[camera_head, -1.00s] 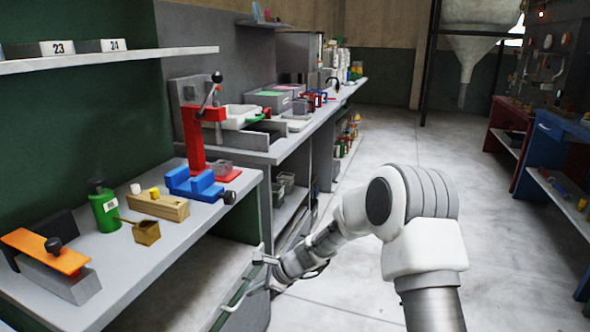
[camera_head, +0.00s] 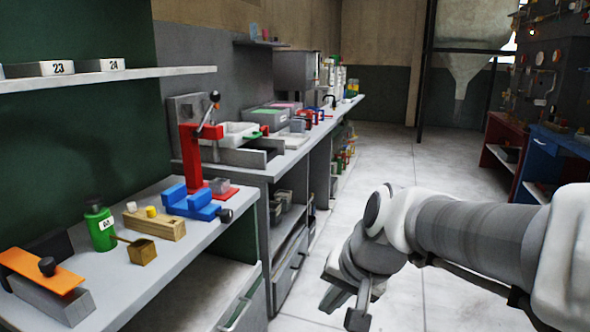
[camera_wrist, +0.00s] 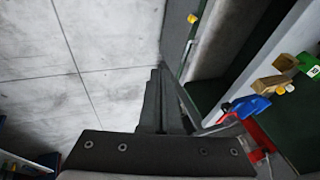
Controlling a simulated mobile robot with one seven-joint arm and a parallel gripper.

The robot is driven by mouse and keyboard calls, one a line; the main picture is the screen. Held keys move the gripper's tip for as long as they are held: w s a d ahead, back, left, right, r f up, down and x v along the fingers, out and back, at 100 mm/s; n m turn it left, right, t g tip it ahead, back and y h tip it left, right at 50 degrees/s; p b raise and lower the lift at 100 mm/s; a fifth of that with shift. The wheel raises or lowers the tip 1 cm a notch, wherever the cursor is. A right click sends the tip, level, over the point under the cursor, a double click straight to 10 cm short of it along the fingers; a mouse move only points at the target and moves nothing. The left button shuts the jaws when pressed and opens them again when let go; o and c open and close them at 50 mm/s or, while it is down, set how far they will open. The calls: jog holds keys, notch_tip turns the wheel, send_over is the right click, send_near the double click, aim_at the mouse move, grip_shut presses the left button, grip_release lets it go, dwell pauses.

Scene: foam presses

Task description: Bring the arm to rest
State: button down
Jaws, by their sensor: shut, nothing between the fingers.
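My arm (camera_head: 470,235) reaches in from the right edge of the head view, over the open floor right of the benches. My gripper (camera_head: 345,305) hangs low at its end, pointing down, apart from the bench fronts and partly hidden by the wrist. In the wrist view my gripper (camera_wrist: 157,78) shows dark fingers close together with nothing between them. Below them there is bare floor on the left and the bench side on the right.
The near bench (camera_head: 210,240) holds a blue vise (camera_head: 195,203), a red press (camera_head: 190,160), a green bottle (camera_head: 100,225) and an orange-topped block (camera_head: 42,270). A blue cabinet (camera_head: 545,150) stands at right. The floor (camera_head: 400,160) between is clear.

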jog(key=s+d+r+n+t+h, duration=0.1)
jog(key=s+d+r+n+h, duration=0.2)
jog(key=s+d, duration=0.75)
notch_tip(320, 180, up, 18)
jog(key=s+a+p, duration=0.1)
jog(key=a+p, duration=0.1)
jog(key=p, duration=1.7)
jog(key=shift+n+p, duration=0.3)
jog(key=shift+n, duration=0.1)
